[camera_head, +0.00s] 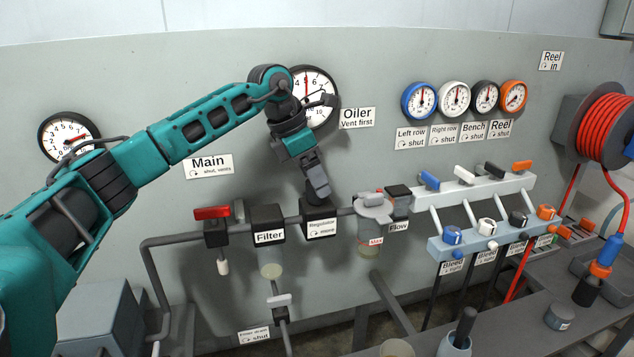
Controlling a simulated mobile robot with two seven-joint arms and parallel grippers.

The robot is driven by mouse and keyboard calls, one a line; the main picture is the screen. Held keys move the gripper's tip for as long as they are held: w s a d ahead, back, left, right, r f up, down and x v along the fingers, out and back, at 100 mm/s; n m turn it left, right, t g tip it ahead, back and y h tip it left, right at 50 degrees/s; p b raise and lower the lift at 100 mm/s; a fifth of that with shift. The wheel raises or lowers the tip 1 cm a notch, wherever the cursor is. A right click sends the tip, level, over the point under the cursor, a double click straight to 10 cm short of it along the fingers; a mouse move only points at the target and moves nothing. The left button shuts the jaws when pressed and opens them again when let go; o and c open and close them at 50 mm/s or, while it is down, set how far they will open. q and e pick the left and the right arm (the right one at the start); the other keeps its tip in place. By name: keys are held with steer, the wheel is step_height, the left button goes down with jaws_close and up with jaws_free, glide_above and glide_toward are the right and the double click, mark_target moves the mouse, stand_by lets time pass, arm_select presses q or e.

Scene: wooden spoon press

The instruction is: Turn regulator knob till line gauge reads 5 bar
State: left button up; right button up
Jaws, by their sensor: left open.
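The regulator (319,211) is a black block on the grey pipe, with a white "Regulator" label (321,228) below its top. My left gripper (319,190) points down onto the top of the regulator and is open there. It hides the knob, so I cannot tell whether the fingers touch it. A large white round gauge (318,84) is on the wall above, partly covered by my left wrist. Its red needle points about straight up, near the 5; the exact reading is unclear. My right gripper is not in view.
The filter (268,221) and red-handled main valve (212,212) are left of the regulator. The oiler (373,213) stands close on its right. Another gauge (67,130) is at far left. Several small gauges (456,98) sit above the valve manifold (480,190) at right.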

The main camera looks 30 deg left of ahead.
arm_select(q)
steer(key=v, duration=1)
steer(key=shift+r, duration=0.4)
steer(key=shift+a, duration=0.1)
